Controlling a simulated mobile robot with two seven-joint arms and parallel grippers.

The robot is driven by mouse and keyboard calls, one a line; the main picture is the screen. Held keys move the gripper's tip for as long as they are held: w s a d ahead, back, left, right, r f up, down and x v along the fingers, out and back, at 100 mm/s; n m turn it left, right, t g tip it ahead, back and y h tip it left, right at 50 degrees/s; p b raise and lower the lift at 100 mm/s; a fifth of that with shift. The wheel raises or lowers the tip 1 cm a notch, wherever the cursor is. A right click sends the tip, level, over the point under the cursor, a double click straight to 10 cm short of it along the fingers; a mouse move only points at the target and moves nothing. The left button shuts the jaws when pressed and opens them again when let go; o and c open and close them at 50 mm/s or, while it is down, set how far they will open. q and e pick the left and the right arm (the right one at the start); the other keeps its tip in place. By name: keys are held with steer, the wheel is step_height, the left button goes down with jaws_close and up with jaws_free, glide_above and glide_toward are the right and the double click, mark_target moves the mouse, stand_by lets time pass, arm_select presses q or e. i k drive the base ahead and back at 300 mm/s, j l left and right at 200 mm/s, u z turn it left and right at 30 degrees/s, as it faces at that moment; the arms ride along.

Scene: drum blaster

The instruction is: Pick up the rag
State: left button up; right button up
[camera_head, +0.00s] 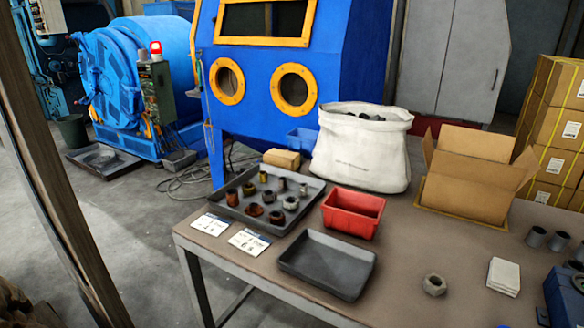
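A small off-white folded pad (503,277), which looks like the rag, lies flat on the brown table (405,255) near the right front. It has a squarish outline with stacked layers at its edge. Nothing lies on it. Neither of my grippers shows in the head view, so their positions relative to the rag cannot be seen.
A metal nut (434,285) lies left of the rag. A blue tool (565,295) and grey cylinders (536,237) are to its right. An empty dark tray (327,264), red bin (353,212), white sack (361,150) and open cardboard box (468,190) also stand on the table.

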mark_target(502, 276)
steer(key=z, duration=1.45)
